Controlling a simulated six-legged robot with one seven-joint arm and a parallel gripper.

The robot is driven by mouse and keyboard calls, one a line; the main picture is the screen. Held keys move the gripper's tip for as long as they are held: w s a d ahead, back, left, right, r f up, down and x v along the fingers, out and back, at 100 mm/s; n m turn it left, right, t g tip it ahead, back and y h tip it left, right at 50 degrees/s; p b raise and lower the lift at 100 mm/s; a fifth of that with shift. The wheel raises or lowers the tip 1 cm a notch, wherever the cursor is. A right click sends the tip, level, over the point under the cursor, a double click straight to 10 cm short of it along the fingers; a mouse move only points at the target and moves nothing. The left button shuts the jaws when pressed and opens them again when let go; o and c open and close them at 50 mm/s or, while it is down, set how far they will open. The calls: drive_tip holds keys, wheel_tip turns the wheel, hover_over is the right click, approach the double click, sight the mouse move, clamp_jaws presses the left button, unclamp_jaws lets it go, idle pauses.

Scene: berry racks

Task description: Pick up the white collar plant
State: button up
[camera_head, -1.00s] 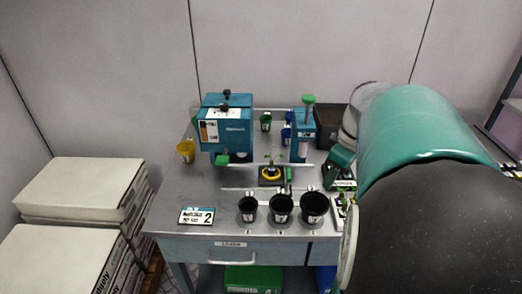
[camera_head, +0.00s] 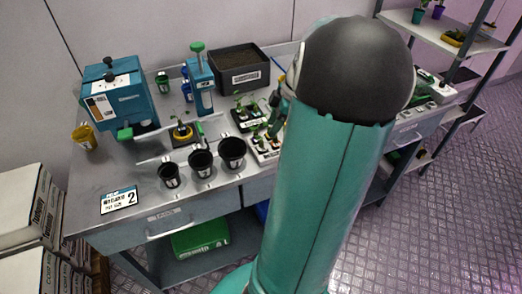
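No plant with a clearly white collar can be made out. A small plant with a yellow collar (camera_head: 181,133) stands upright on the bench, behind the black pots. My arm fills the middle right and covers part of the bench. My gripper is hidden behind it, so its fingers and any hold do not show.
Three black pots (camera_head: 201,164) line the front of the metal bench (camera_head: 135,193). A teal machine (camera_head: 120,93), a teal press (camera_head: 200,87), a yellow pot (camera_head: 85,138) and a soil bin (camera_head: 240,72) stand around. A shelf rack (camera_head: 470,40) is at the right, with open floor before it.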

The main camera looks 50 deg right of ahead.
sight(262, 140)
drive_tip(key=shift+w+x, duration=0.1)
drive_tip(key=shift+x, duration=1.5)
drive_tip(key=shift+w+x, duration=0.15)
drive_tip(key=shift+x, duration=1.45)
drive_tip(key=shift+r, duration=0.1)
clamp_jaws()
